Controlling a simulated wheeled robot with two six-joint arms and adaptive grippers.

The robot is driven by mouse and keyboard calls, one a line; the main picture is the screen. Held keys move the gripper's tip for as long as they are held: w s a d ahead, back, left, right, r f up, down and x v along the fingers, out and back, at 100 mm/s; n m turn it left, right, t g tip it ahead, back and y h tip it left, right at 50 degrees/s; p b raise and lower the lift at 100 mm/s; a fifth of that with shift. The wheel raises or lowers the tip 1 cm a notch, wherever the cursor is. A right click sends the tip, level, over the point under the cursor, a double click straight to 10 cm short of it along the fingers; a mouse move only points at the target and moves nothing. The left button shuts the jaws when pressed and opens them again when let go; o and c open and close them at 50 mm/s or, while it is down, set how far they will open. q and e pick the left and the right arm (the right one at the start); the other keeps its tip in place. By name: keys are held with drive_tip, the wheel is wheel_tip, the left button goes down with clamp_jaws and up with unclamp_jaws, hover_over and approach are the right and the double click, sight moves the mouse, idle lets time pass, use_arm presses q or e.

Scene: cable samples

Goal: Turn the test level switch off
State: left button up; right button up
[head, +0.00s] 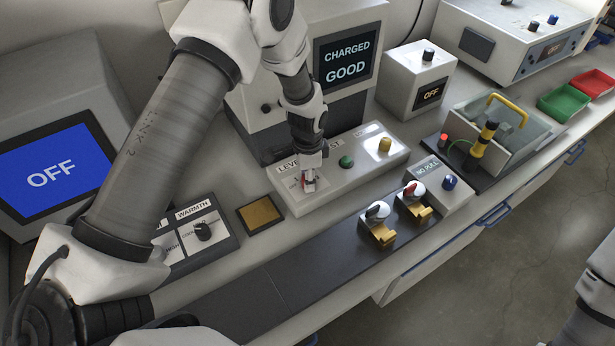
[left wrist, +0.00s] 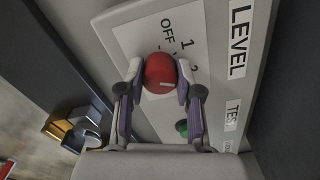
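The test level switch is a red knob (left wrist: 160,74) on a white plate marked OFF, 1 and 2, seen close up in the left wrist view. A short white mark shows on the knob; I cannot tell which label it points to. My left gripper (left wrist: 160,80) has one finger on each side of the knob, pressed against it. In the head view the left gripper (head: 309,182) comes down over the left end of the grey test box (head: 335,184) and mostly hides the knob. My right gripper is out of view.
A green button (head: 346,161) and a yellow knob (head: 385,145) are on the same box. Behind it, a screen (head: 347,60) reads CHARGED GOOD. A warmth panel (head: 203,231) and brass plate (head: 260,214) lie left. Two clamps (head: 378,223) stand in front.

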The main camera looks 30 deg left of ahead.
use_arm(q)
drive_tip(key=shift+n, duration=0.3)
clamp_jaws()
drive_tip(key=n+p, duration=0.1)
drive_tip(key=n, duration=0.2)
drive_tip(key=shift+s, duration=0.1)
drive_tip(key=n, duration=0.5)
drive_tip(key=shift+n+p, duration=0.35)
drive_tip(key=shift+n, duration=0.05)
drive_tip(key=n, duration=0.5)
drive_tip(key=shift+f+p, duration=0.1)
drive_tip(key=shift+p, duration=0.25)
drive_tip(key=n, duration=0.5)
drive_tip(key=shift+n, duration=0.3)
drive_tip(key=o, duration=1.1)
unclamp_jaws()
drive_tip(key=shift+d+p, duration=0.1)
drive_tip(key=shift+p, duration=0.2)
